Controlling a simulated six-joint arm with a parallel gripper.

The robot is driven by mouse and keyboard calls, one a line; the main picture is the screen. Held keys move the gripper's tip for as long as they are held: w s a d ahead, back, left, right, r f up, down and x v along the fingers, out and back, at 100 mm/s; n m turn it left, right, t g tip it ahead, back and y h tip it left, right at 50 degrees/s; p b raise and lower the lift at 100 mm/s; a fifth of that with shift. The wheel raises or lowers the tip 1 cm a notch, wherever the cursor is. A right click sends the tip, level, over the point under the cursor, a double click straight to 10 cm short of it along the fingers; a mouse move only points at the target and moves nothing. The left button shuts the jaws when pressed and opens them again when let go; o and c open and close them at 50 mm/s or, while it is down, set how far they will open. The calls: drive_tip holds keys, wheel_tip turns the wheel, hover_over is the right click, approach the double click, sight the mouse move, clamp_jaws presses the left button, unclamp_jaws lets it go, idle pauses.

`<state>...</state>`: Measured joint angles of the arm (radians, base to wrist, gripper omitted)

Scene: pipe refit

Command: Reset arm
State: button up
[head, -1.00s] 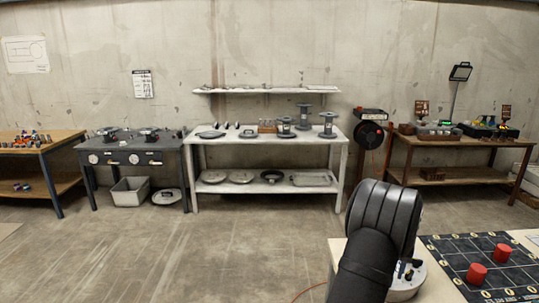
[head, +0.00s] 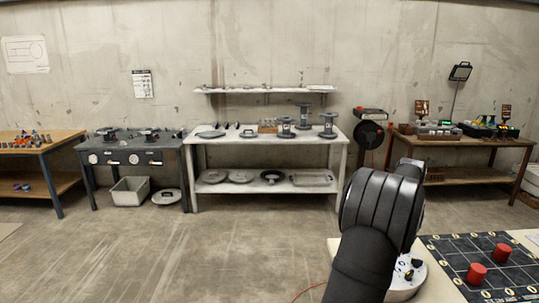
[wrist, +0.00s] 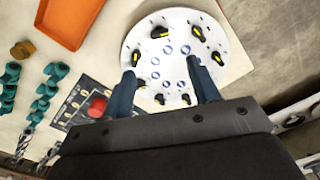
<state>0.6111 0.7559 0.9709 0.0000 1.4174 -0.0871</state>
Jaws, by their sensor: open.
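My gripper (wrist: 162,78) shows in the wrist view with its two dark blue fingers spread apart and nothing between them. It is over a round white plate (wrist: 150,62) that carries several black knobs with yellow marks and some blue rings. I cannot tell how far above the plate the fingers are. In the head view my black arm rises at the lower right, in front of the same white plate (head: 408,282). The gripper itself is hidden there.
A dark gridded board (head: 450,263) with two red cylinders (head: 489,262) lies right of the plate. The wrist view shows an orange tray (wrist: 70,22) and teal parts (wrist: 48,85) on the tabletop. A white workbench (head: 270,137) stands by the wall, with open floor before it.

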wheel_tip(320, 180, down, 14)
drive_tip(key=shift+r, duration=0.15)
drive_tip(key=n, duration=0.5)
wheel_tip(320, 180, up, 17)
drive_tip(key=f+m, duration=0.1)
drive_tip(key=f, duration=0.2)
drive_tip(key=f+m, duration=0.1)
drive_tip(key=f, duration=0.3)
drive_tip(key=f+m, duration=0.2)
drive_tip(key=f, duration=0.1)
drive_tip(key=shift+w+d+f, duration=0.15)
drive_tip(key=shift+w+f, duration=0.05)
drive_tip(key=shift+w, duration=0.05)
